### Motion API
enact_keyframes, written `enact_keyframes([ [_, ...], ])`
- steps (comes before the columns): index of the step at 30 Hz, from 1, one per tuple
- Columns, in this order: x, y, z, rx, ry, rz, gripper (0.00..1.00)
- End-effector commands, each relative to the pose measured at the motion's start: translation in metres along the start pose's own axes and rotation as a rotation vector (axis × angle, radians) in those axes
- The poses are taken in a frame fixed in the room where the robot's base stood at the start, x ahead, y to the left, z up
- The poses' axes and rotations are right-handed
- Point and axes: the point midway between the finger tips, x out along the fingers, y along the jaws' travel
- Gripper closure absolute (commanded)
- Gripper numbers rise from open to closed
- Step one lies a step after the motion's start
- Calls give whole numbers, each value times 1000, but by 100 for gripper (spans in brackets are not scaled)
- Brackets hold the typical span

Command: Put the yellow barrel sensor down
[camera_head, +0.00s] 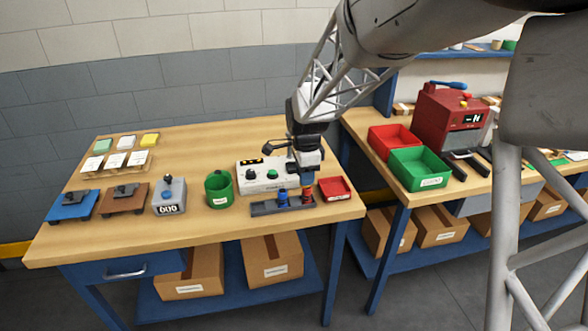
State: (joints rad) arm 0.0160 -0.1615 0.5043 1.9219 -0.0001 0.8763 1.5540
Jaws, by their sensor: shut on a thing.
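My gripper (307,177) points down over the right end of a dark rack (265,209) on the left bench. The fingers hide most of the sensor. I cannot tell whether its lower end is in the rack or just above it. A blue barrel sensor (283,198) stands upright in the rack, just left of my gripper.
A red tray (335,189) sits close right of the rack. A white control box (262,177) stands behind it, a green cup (219,190) to the left. A grey counter box (170,195) is further left. The bench front is clear.

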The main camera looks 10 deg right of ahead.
Motion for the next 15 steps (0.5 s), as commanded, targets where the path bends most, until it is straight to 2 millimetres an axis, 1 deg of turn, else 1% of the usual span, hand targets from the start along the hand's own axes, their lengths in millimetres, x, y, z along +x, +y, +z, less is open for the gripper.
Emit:
enact_keyframes([
  [11, 0, 1, -2, 0, 0, 0, 94],
  [15, 0, -2, -2, 0, 0, 1, 94],
])
